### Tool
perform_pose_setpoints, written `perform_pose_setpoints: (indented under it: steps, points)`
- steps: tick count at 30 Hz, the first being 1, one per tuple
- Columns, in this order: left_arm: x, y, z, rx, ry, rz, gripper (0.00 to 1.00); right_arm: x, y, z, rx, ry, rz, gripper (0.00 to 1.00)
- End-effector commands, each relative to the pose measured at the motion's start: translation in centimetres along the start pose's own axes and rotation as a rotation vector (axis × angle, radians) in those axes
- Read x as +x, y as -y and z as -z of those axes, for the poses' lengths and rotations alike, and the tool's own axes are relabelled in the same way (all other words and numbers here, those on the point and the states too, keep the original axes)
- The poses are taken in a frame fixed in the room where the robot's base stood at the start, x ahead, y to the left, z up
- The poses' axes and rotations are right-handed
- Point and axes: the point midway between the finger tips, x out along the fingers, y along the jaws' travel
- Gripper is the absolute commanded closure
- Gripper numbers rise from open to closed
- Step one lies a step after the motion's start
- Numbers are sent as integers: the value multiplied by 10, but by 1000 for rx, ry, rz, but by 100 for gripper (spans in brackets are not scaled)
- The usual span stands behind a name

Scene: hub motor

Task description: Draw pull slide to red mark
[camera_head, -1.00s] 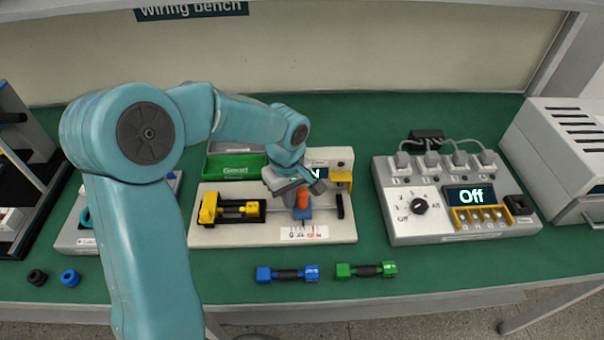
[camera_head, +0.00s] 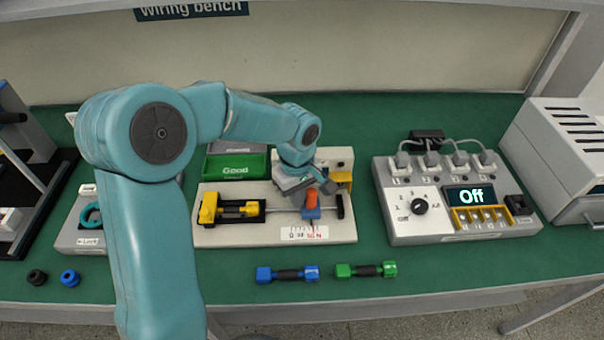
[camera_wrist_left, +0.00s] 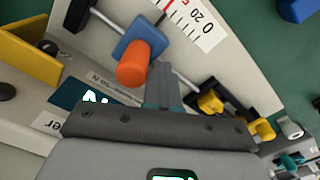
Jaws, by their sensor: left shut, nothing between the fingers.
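The pull slide is a blue block (camera_head: 311,212) with an orange knob (camera_head: 311,200), riding on a thin metal rod of the tester board (camera_head: 240,236). In the left wrist view the blue block (camera_wrist_left: 143,38) and orange knob (camera_wrist_left: 132,64) are near the middle. My left gripper (camera_head: 303,194) is shut and empty, low beside the knob on its left. In the left wrist view its fingers (camera_wrist_left: 162,80) stand close against the knob; contact is hard to tell. The force scale (camera_head: 303,233) lies in front of the slide, with red marking towards its right. My right gripper is not in view.
A yellow connector (camera_head: 209,208) sits in a black holder at the rod's left end; a black stop (camera_head: 340,206) stands at its right. Blue (camera_head: 287,274) and green (camera_head: 366,270) connectors lie in front. A switch box (camera_head: 455,225) stands to the right.

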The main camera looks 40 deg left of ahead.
Motion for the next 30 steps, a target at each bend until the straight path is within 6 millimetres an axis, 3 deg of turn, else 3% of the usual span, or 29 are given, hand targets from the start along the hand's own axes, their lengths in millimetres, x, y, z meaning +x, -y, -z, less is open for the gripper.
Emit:
perform_pose_setpoints:
  steps: [8,22,30]
  points:
    - [0,-3,-1,0,0,-4,100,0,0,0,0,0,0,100]
    - [-1,10,6,0,0,-2,100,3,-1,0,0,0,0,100]
    - [-21,10,6,0,-1,-2,100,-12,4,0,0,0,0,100]
